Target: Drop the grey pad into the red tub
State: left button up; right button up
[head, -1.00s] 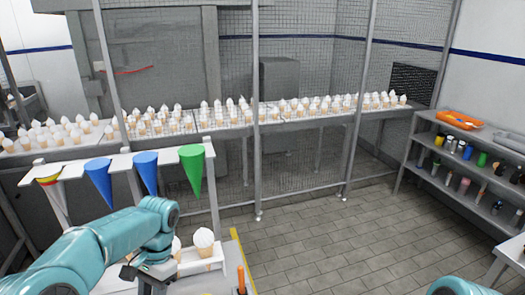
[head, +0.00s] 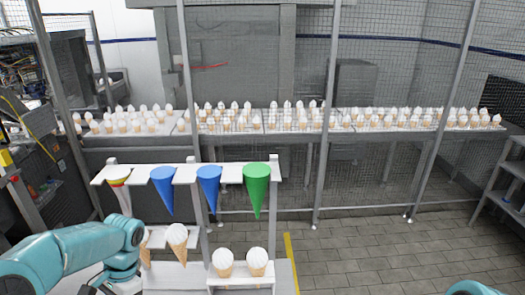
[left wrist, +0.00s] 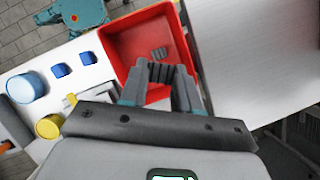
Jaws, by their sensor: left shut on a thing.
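The red tub (left wrist: 121,45) shows in the left wrist view, open towards the camera. My left gripper (left wrist: 161,72) is over its lower right part, with its fingers shut on a dark ridged piece, seemingly the grey pad (left wrist: 160,74). A small grey striped shape (left wrist: 158,54) shows against the tub floor; I cannot tell whether it is a separate thing. In the head view my left arm comes in at the lower left and its fingers are hidden below. The tub does not show there. My right gripper is out of view.
Blue (left wrist: 24,87) and yellow (left wrist: 48,126) round things and two small blue blocks (left wrist: 60,70) lie left of the tub. A white surface is on its right. A rack with blue and green cones (head: 256,185) stands ahead of my left arm. Floor at right is clear.

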pick_arm(q)
jog(key=shift+s+a+r, duration=0.1)
jog(key=shift+s+a, duration=0.1)
jog(key=shift+a, duration=0.05)
jog(key=shift+s+a+f, duration=0.1)
jog(key=shift+a+f, duration=0.15)
jog(key=shift+f, duration=0.05)
notch_tip(320, 180, down, 6)
jog(key=b, duration=0.4)
jog(key=shift+r+b, duration=0.2)
jog(key=shift+b, duration=0.1)
jog(key=o, duration=0.8)
jog(key=shift+d, duration=0.1)
jog(key=shift+c, duration=0.2)
jog(key=o, duration=0.3)
